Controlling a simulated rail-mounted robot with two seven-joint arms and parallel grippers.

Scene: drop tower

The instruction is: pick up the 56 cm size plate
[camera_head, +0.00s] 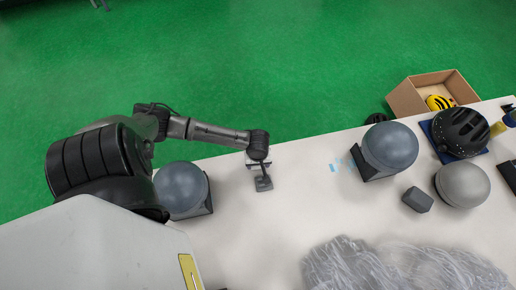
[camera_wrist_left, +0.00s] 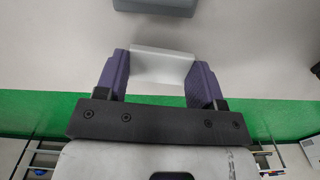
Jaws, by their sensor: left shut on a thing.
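A small pale plate (camera_wrist_left: 162,67) sits between the two purple fingers of my left gripper (camera_wrist_left: 158,76) in the wrist view, and the fingers are shut on it. No size mark can be read on it, so I cannot tell whether it is the 56 cm one. In the head view my left gripper (camera_head: 259,162) is over the table's far edge, left of the middle. My right gripper is not in view.
Grey domes on dark stands are on the white table (camera_head: 275,230), one at left (camera_head: 182,188) and one at right (camera_head: 390,146). A light grey dome (camera_head: 462,184), a small dark block (camera_head: 418,200) and a black helmet (camera_head: 461,131) are at right. Clear plastic (camera_head: 400,268) lies in front. A cardboard box (camera_head: 407,98) is beyond.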

